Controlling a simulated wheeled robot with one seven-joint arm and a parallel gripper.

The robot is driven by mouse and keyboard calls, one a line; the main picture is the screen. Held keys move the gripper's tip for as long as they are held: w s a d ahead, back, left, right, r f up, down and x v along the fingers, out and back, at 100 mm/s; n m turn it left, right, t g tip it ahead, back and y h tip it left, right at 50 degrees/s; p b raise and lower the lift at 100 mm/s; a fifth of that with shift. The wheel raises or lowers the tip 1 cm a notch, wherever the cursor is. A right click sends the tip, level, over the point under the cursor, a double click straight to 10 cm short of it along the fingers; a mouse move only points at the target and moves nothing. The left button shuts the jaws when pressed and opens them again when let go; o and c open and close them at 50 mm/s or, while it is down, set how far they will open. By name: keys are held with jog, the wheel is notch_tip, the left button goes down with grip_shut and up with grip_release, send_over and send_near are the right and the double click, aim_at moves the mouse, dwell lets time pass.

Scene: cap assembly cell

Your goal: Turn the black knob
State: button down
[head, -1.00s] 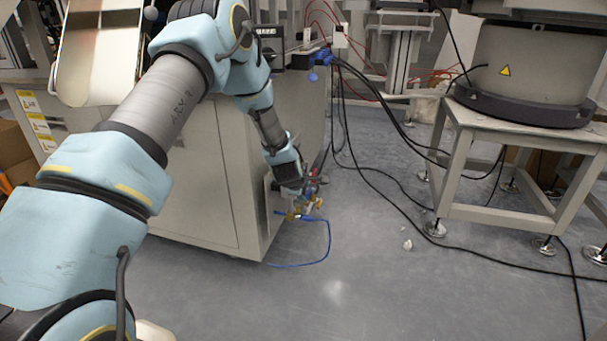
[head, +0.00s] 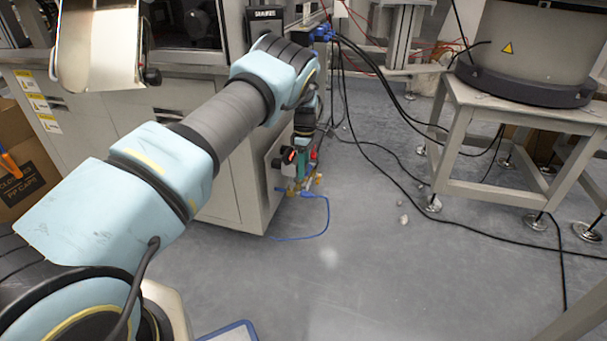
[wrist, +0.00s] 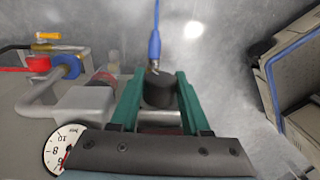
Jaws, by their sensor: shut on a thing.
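In the wrist view the black knob (wrist: 158,92) sits between the two green fingers of my gripper (wrist: 160,74), which is shut on it. A blue air hose (wrist: 155,35) with a metal fitting shows just beyond the knob. A grey metal block and pipe (wrist: 85,102) and a round white gauge (wrist: 65,150) are to the left. In the head view the small valve assembly (head: 300,178) is on the side of the pale cabinet (head: 235,190), low down. My arm covers part of this place, and the knob cannot be made out there.
A yellow-handled valve (wrist: 47,36) and a blue fitting (wrist: 66,66) are left of the fingers. A blue-edged box (wrist: 272,90) stands at right. The blue hose (head: 328,215) loops to the floor. Black cables (head: 385,165) run towards the machine stand (head: 500,115). Grey floor between is mostly clear.

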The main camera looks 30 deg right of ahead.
jog(key=shift+w+a+g+y+b, duration=0.1)
jog(key=shift+g+y+b, duration=0.4)
jog(key=shift+b, duration=0.65)
jog(key=shift+f, duration=0.1)
jog(key=shift+c, duration=1.9)
grip_release()
